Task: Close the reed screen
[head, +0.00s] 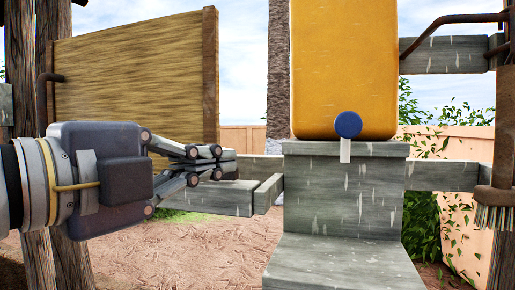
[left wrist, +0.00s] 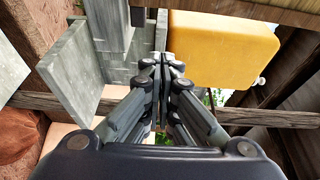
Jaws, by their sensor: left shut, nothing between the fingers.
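The reed screen (head: 130,75) is a straw-coloured panel at the upper left of the head view. A brown upright (head: 211,75) edges its right side, and its left side is by the wooden post. It stands at an angle, with open space between its right edge and the yellow container. My left gripper (head: 228,165) is shut and empty, in front of the screen's lower part, its fingertips pointing right past the screen's edge. I cannot tell whether it touches the screen. Its closed fingers also show in the left wrist view (left wrist: 165,68). My right gripper is not in view.
A yellow container (head: 343,65) with a blue tap (head: 348,124) stands on a grey wooden stepped stand (head: 345,190) right of the gripper. It also shows in the left wrist view (left wrist: 222,50). A grey rail (head: 210,198) runs below the gripper. A brush (head: 495,200) hangs far right.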

